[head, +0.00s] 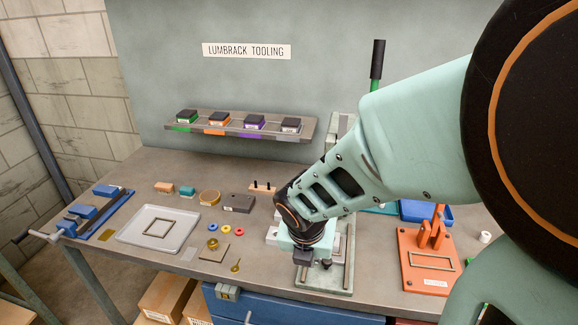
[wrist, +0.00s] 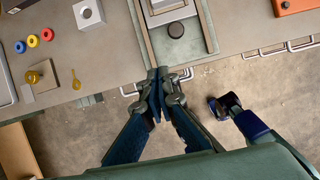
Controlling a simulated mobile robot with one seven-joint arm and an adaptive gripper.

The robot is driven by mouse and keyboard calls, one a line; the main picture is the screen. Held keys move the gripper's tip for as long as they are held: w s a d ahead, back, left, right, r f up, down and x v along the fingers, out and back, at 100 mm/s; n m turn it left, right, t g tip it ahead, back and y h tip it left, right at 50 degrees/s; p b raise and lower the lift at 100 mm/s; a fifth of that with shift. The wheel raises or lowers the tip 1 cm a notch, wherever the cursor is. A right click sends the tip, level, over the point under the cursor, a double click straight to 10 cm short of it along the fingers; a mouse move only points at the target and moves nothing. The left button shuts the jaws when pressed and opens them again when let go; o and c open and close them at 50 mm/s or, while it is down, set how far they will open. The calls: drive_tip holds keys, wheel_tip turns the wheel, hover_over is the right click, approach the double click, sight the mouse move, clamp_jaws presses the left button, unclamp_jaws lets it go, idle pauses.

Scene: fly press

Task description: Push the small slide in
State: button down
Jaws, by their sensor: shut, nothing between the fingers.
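The press bed (head: 338,278) is a pale green plate with two rails at the bench's front edge, and it also shows at the top of the wrist view (wrist: 205,30). A light grey block, which looks like the small slide (wrist: 170,12), sits between the rails. A dark round knob (wrist: 176,30) is at its near end; in the head view a dark knob (head: 326,264) shows just right of my gripper. My gripper (wrist: 158,72) is shut and empty, its tips by the near end of the left rail. My arm hides much of the press in the head view.
An orange fixture (head: 428,275) stands right of the press. A grey tray (head: 158,228), a blue vise (head: 100,212) and small coloured rings (head: 213,228) lie to the left. Drawer handles (wrist: 270,48) stick out below the bench edge. A shelf (head: 300,130) holds several black-topped blocks.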

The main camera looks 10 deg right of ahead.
sight(310, 277)
drive_tip(key=b+x, duration=1)
drive_tip(key=shift+s+a+f+b, duration=0.1)
drive_tip(key=shift+s+f+b, duration=0.1)
drive_tip(key=shift+f+b, duration=0.1)
drive_tip(key=w, duration=0.1)
drive_tip(key=w+d, duration=0.1)
drive_tip(key=w, duration=0.1)
drive_tip(key=shift+w+r, duration=0.15)
drive_tip(key=shift+w, duration=0.15)
drive_tip(key=shift+w+d, duration=0.1)
drive_tip(key=shift+w, duration=0.05)
drive_tip(key=shift+w+r, duration=0.15)
drive_tip(key=w+p, duration=0.1)
drive_tip(key=w+d, duration=0.1)
drive_tip(key=w, duration=0.1)
drive_tip(key=shift+w+d+p, duration=0.1)
drive_tip(key=shift+w+p, duration=0.15)
drive_tip(key=shift+p, duration=0.15)
drive_tip(key=shift+w+d, duration=0.1)
drive_tip(key=shift+w, duration=0.1)
drive_tip(key=shift+s, duration=0.1)
